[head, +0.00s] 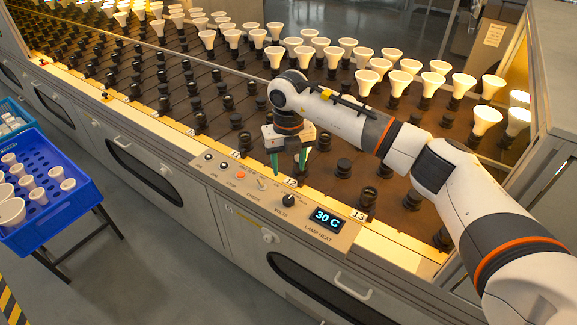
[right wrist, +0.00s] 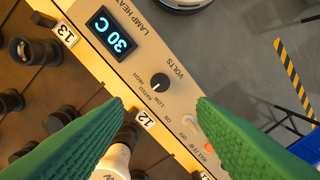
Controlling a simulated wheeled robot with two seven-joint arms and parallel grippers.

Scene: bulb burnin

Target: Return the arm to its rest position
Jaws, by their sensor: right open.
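My right arm (head: 340,115) reaches in from the right over the rack. Its gripper (head: 288,163) points down above the rack's front edge, near the label 12. In the right wrist view the green fingers (right wrist: 162,106) are spread wide apart. Nothing is held between them; the control panel shows through the gap. A pale bulb (right wrist: 116,158) sits partly hidden behind the left finger in that view. My left gripper is in neither view.
The control panel (head: 275,194) has switches, a volts knob (head: 288,201) and a display (head: 326,219) reading 30 C. Many white bulbs (head: 365,80) stand in the rack behind the arm, among empty dark sockets (head: 344,168). A blue crate (head: 85,192) with bulbs stands at left. Floor between is clear.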

